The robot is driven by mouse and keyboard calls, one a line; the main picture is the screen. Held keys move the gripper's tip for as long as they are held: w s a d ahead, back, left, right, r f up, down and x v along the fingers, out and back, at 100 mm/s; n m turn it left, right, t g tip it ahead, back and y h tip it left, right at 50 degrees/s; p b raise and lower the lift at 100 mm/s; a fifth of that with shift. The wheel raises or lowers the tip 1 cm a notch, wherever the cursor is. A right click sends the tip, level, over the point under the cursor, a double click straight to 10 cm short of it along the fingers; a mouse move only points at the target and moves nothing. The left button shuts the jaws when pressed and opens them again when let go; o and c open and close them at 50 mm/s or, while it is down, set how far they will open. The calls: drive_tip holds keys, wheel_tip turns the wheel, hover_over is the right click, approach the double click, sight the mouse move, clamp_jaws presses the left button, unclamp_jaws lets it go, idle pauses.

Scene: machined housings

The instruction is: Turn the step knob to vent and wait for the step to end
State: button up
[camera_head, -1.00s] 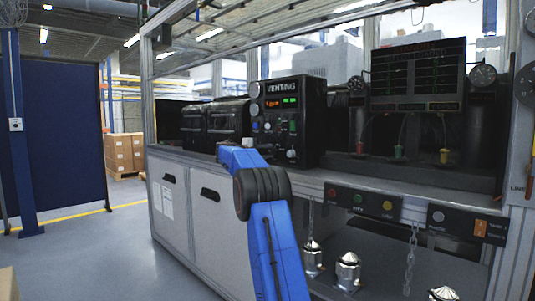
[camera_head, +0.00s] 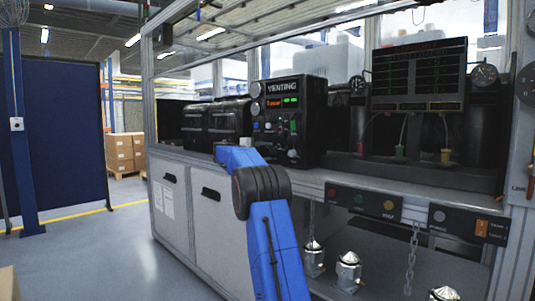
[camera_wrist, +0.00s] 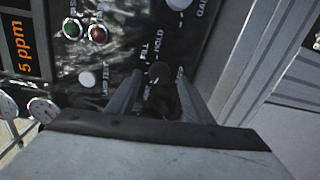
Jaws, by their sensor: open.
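The step knob (camera_wrist: 158,74) is a dark knob in the wrist view, with FILL and HOLD printed around it and another label partly hidden by it. My gripper (camera_wrist: 160,90) has its two grey fingers apart, one on each side of the knob; whether they touch it I cannot tell. In the head view the black control panel (camera_head: 283,88) reads VENTING at its top, above a small orange readout. The wrist view shows an orange readout (camera_wrist: 20,48) of 5 ppm.
Green and red buttons (camera_wrist: 87,30) and a pale lamp test button (camera_wrist: 87,79) sit near the knob. A metal frame post (camera_wrist: 265,55) stands to the right. In the head view, black cases (camera_head: 216,122) stand left of the panel on the bench.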

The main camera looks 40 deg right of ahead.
drive_tip(key=s+a+r, duration=0.1)
drive_tip(key=a, duration=1.5)
drive_tip(key=shift+s, duration=0.1)
drive_tip(key=s+a+f+t+y, duration=0.1)
drive_tip(key=s+a+f+y, duration=0.4)
drive_tip(key=s+a+f, duration=0.6)
drive_tip(key=s+a+f+m+t+y, duration=0.1)
drive_tip(key=s+a+f+y, duration=0.5)
drive_tip(key=s, duration=1.9)
drive_tip(key=s+a+f+m+t+y, duration=0.1)
drive_tip(key=s+a+f+y, duration=0.5)
drive_tip(key=s+a+f, duration=1)
drive_tip(key=s+a, duration=0.2)
drive_tip(key=a, duration=0.4)
drive_tip(key=shift+t, duration=0.3)
